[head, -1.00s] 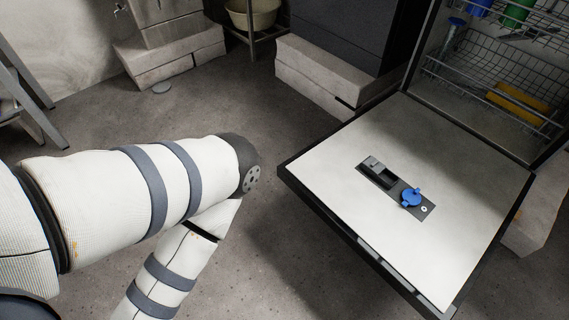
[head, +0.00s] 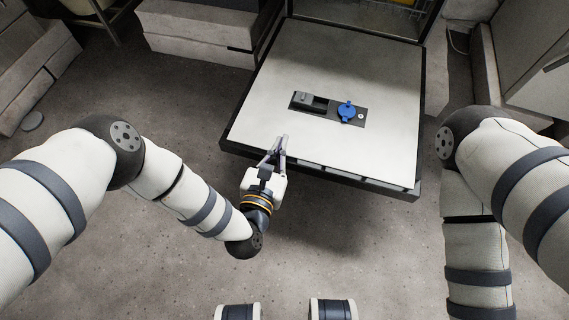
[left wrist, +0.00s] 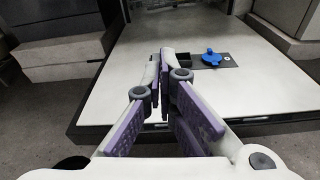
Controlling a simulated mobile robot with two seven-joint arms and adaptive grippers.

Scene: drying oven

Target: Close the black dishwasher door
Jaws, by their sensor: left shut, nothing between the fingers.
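The dishwasher door (head: 335,75) is open and lies about flat, white inner face up, with black edges. A dark dispenser panel with a blue cap (head: 346,111) sits in its middle. The door also fills much of the left wrist view (left wrist: 230,95). My left gripper (head: 279,142) is near the door's front left edge in the head view, its fingers overlapping that edge. In the left wrist view its fingertips (left wrist: 166,52) are together with nothing between them. I cannot tell whether they touch the door. My right arm is at the right, its gripper out of view.
Pale blocks (head: 205,35) stand behind the door at the left, and a grey cabinet (head: 545,60) is at the far right. A bit of the dish rack (head: 400,14) shows at the top. The floor (head: 330,245) before the door is clear.

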